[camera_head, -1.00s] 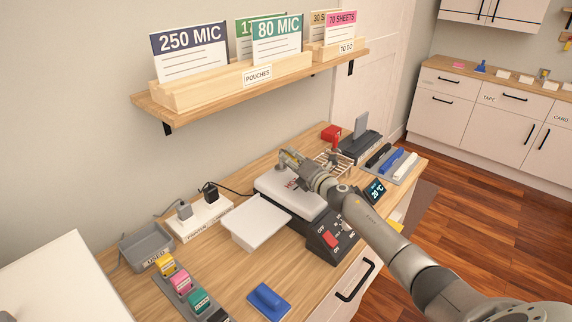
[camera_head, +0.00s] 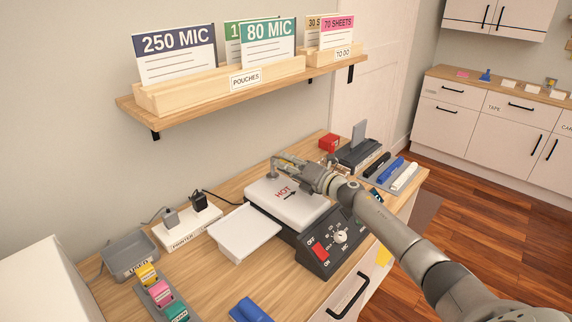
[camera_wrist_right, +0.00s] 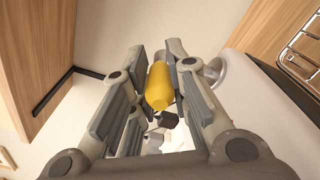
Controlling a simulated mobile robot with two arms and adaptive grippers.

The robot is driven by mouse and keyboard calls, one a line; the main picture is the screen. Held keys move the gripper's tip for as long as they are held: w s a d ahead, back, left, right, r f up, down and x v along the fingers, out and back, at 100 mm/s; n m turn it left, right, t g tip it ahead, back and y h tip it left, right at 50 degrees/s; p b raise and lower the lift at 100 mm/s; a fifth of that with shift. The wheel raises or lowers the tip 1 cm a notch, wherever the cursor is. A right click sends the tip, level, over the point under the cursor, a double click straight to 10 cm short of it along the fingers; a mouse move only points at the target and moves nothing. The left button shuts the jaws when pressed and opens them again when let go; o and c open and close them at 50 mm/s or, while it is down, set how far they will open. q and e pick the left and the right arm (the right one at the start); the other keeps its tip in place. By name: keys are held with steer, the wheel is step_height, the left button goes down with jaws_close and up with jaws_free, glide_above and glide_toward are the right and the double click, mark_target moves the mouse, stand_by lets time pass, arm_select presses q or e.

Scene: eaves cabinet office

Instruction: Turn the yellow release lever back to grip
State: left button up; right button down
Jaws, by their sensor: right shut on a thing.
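The yellow release lever (camera_wrist_right: 159,88) shows in the right wrist view, between the two fingers of my right gripper (camera_wrist_right: 165,72). Its yellow grip is on a grey metal stem. In the head view my right gripper (camera_head: 284,170) is at the back of the laminator (camera_head: 309,205), over its white lid marked HOT; there the fingers hide the lever. The gripper is shut on the lever. The laminator's dark front panel has a red switch (camera_head: 320,251) and a white dial (camera_head: 341,237). My left gripper is not in view.
A white tray (camera_head: 245,232) joins the laminator's left side. A power strip (camera_head: 187,228), a grey bin (camera_head: 131,257) and coloured stamps stand farther left. A shelf (camera_head: 128,111) with pouch boxes hangs above.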

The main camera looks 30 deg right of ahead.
steer(key=c, duration=1.3)
jaws_free()
steer(key=shift+d+r, duration=0.1)
steer(key=shift+d, duration=0.15)
steer(key=shift+a, duration=0.1)
steer(key=shift+v, duration=6)
